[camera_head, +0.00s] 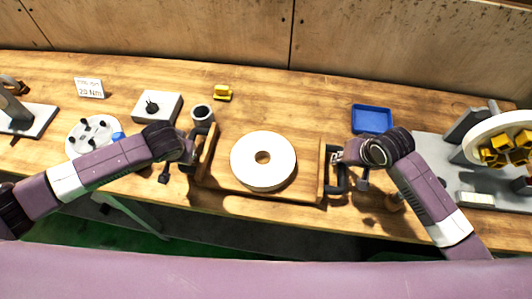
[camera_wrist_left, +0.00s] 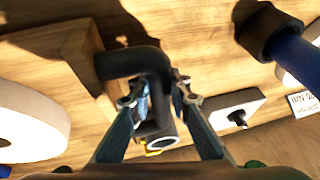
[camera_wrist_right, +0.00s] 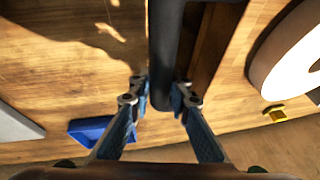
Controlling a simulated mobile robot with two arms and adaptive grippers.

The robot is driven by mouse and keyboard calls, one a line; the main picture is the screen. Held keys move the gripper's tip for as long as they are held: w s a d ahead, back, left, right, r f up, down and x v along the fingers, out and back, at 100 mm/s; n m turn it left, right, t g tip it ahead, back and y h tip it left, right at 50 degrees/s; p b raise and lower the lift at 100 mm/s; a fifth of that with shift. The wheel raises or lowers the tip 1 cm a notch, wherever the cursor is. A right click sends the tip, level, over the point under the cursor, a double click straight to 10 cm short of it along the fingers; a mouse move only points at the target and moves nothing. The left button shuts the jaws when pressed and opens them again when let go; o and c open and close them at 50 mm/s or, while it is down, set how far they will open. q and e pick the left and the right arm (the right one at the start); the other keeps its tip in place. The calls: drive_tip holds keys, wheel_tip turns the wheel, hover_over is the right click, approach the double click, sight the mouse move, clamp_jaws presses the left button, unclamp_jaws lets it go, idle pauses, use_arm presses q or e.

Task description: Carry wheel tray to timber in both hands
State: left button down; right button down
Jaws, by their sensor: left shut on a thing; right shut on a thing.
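The wooden wheel tray (camera_head: 208,160) is in the middle of the head view, with a white grinding wheel (camera_head: 280,160) lying flat on it. Each end wall carries a black handle. My left gripper (camera_head: 190,152) is shut on the left handle, a dark bent bar in the left wrist view (camera_wrist_left: 135,64). My right gripper (camera_head: 338,157) is shut on the right handle (camera_head: 338,186), a dark bar between its fingers in the right wrist view (camera_wrist_right: 167,50). The tray looks level near the bench's front edge. I cannot tell whether it touches the bench. No timber is clearly identifiable.
A round plate with pegs (camera_head: 93,137) is left. A blue bin (camera_head: 372,118) and a grey machine (camera_head: 455,155) are right.

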use_arm(q)
drive_tip(key=shift+w+f+b, duration=0.2)
drive_tip(key=shift+f+b, duration=0.2)
drive_tip(key=shift+b, duration=0.05)
use_arm(e)
drive_tip(key=shift+w+f, duration=0.2)
drive_tip(key=shift+f, duration=0.2)
use_arm(q)
drive_tip(key=c, duration=2.3)
unclamp_jaws()
drive_tip(key=shift+s+f, duration=0.2)
drive_tip(key=shift+f, duration=0.1)
use_arm(e)
drive_tip(key=c, duration=2.3)
unclamp_jaws()
drive_tip(key=shift+s+f, duration=0.15)
drive_tip(key=shift+f, duration=0.15)
use_arm(q)
drive_tip(key=o, duration=0.5)
drive_tip(key=shift+s+r, duration=0.2)
drive_tip(key=shift+r, duration=0.05)
use_arm(e)
drive_tip(key=o, duration=0.5)
drive_tip(key=shift+s+r, duration=0.2)
drive_tip(key=shift+s, duration=0.05)
drive_tip(key=shift+w, duration=0.1)
